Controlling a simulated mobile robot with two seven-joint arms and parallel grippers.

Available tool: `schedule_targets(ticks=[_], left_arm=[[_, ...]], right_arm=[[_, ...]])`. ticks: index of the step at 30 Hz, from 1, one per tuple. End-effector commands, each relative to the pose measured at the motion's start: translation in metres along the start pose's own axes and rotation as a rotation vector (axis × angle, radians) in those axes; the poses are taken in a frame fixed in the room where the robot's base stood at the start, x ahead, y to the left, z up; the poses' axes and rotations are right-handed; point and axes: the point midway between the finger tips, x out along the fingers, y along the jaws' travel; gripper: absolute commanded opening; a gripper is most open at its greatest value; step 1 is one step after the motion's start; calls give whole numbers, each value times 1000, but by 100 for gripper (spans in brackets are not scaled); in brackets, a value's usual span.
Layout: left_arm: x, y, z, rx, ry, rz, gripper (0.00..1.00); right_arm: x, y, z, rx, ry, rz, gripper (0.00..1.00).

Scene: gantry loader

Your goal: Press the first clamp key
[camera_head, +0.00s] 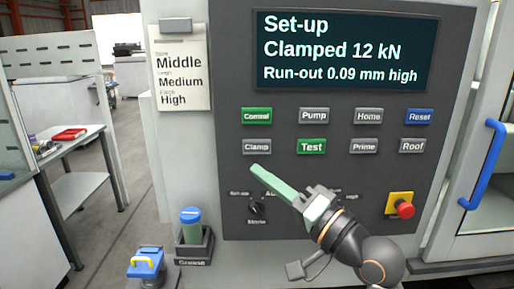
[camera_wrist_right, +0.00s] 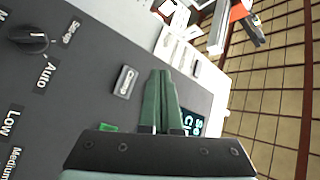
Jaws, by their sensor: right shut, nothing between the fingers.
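The grey Clamp key (camera_head: 257,146) is at the left of the lower key row on the dark control panel (camera_head: 232,190). It also shows in the right wrist view (camera_wrist_right: 125,81), to the left of the fingers. It is the only key labelled Clamp in view. My right gripper (camera_head: 256,168) has its green fingers shut and empty. In the head view its tips are just below the Clamp key; contact with the panel cannot be told. The fingers also show in the right wrist view (camera_wrist_right: 160,74). The screen (camera_head: 345,50) reads "Set-up", "Clamped 12 kN", "Run-out 0.09 mm high". My left gripper is not in view.
Nearby keys are the lit green Control (camera_head: 257,116) and Test (camera_head: 311,146), and grey Pump (camera_head: 314,116). A rotary knob (camera_head: 257,206) sits below the fingers. A red emergency button (camera_head: 404,209) is at lower right.

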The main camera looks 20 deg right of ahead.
Motion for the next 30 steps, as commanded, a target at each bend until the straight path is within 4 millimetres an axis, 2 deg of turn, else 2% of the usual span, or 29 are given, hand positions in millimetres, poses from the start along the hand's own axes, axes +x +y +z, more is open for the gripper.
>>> schedule_targets(ticks=[5,18,30], left_arm=[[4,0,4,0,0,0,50],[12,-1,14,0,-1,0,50],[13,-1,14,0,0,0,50]], right_arm=[[10,8,-7,-1,1,0,0],[51,37,-37,-2,-1,1,0],[61,44,-44,-1,0,0,0]])
